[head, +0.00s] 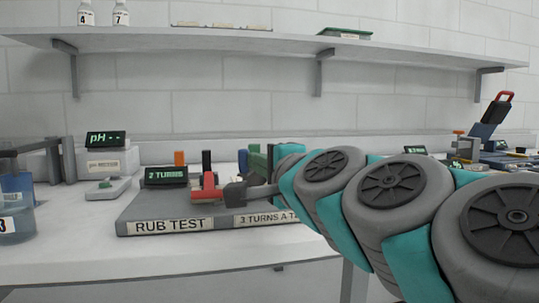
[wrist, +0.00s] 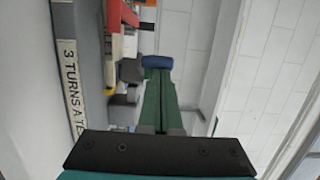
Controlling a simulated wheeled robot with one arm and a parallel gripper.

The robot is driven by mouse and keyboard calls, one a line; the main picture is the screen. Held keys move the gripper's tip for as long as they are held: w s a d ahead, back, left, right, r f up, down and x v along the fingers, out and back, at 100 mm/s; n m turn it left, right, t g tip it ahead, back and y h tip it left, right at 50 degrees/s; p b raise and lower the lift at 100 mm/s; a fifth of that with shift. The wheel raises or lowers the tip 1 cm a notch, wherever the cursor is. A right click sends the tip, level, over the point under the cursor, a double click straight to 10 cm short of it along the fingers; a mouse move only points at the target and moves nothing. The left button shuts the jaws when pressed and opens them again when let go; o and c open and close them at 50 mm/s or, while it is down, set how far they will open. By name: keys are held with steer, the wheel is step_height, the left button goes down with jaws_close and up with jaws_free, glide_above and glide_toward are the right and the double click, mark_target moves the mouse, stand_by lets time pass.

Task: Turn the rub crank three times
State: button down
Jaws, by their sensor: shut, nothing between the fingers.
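The rub test unit (head: 180,212) is a grey slab on the bench, labelled "RUB TEST" and "3 TURNS A TE…". Its small display (head: 166,177) reads "2 TURNS". A red block (head: 207,189) sits on the slab beside a grey crank piece (head: 240,193). The crank's blue handle (head: 243,163) stands upright in the head view; it also shows in the wrist view (wrist: 158,62). My gripper (wrist: 157,72) has long green fingers lying shut together, their tips right at the blue handle, beside it rather than around it. I cannot tell whether they touch it.
A pH meter (head: 106,140) and a small grey pad (head: 107,188) stand left of the unit. A blue-tinted jar (head: 15,208) is at the far left. A shelf (head: 250,45) runs above. A blue device (head: 490,125) stands far right, behind my arm.

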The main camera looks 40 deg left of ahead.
steer(key=shift+s+a+r+m+t+h+p, duration=0.1)
steer(key=shift+s+a+m+t+h+p, duration=0.1)
steer(key=shift+m+t+h+p, duration=0.45)
steer(key=shift+a+t, duration=0.1)
steer(key=shift+t, duration=0.45)
steer(key=shift+s+a+p, duration=0.25)
steer(key=shift+s+p, duration=0.05)
steer(key=shift+p, duration=0.15)
steer(key=shift+s+a+p, duration=0.4)
steer(key=shift+a+p, duration=0.15)
steer(key=shift+a, duration=0.15)
steer(key=shift+s+a, duration=0.2)
steer(key=shift+a, duration=0.5)
steer(key=shift+s+a, duration=0.2)
steer(key=shift+a, duration=0.5)
steer(key=shift+s+a+p, duration=0.1)
steer(key=shift+a+p, duration=0.3)
steer(key=shift+a, duration=0.9)
